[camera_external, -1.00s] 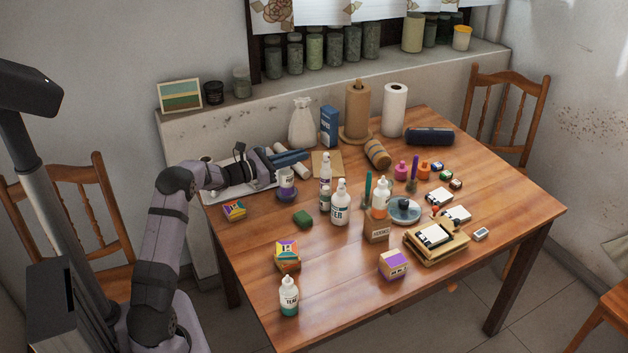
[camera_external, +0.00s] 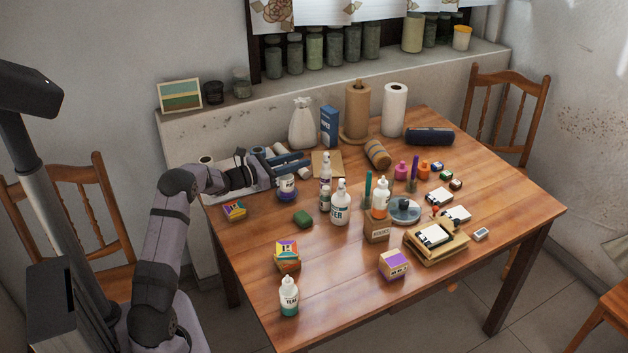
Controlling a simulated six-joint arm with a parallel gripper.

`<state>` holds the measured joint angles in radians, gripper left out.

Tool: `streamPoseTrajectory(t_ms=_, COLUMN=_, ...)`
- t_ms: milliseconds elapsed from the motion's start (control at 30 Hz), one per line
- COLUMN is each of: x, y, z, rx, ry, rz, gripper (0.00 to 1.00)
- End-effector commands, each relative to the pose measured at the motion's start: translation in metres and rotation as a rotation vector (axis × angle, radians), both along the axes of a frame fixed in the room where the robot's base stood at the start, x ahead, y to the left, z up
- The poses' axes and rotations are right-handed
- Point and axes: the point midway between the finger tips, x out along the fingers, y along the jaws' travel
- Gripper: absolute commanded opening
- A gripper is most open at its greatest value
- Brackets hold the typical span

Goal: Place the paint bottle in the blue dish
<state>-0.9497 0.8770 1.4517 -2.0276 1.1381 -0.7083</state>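My gripper (camera_external: 293,163) is at the back left of the table, its fingers pointing right. Two dark blue fingers show apart, with nothing seen between them. Just below them in the picture stands a purple jar (camera_external: 286,189) with a pale label; contact cannot be told. The blue dish (camera_external: 396,217) is a round grey-blue dish right of centre, well to the right of my gripper. Several bottles could be the paint bottle: a teal-based one (camera_external: 289,297) at the front left, an orange one (camera_external: 381,199) by the dish, and small pink (camera_external: 401,171) and orange (camera_external: 424,168) ones behind.
White bottles (camera_external: 340,207) stand between my gripper and the dish. A small brown box (camera_external: 377,229) is in front of the orange bottle. A wooden tray (camera_external: 442,253) with white cards lies at the right. Paper rolls (camera_external: 394,110) stand at the back.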

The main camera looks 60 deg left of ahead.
Motion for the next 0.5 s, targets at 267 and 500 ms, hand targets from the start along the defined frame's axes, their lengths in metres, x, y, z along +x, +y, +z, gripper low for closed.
streamPoseTrajectory(t_ms=267, x=-0.021, y=0.001, z=0.002, rx=-0.001, ry=0.0, rz=0.004, gripper=0.28)
streamPoseTrajectory(t_ms=500, x=-0.065, y=0.002, z=0.002, rx=0.0, ry=0.0, rz=0.004, gripper=0.28)
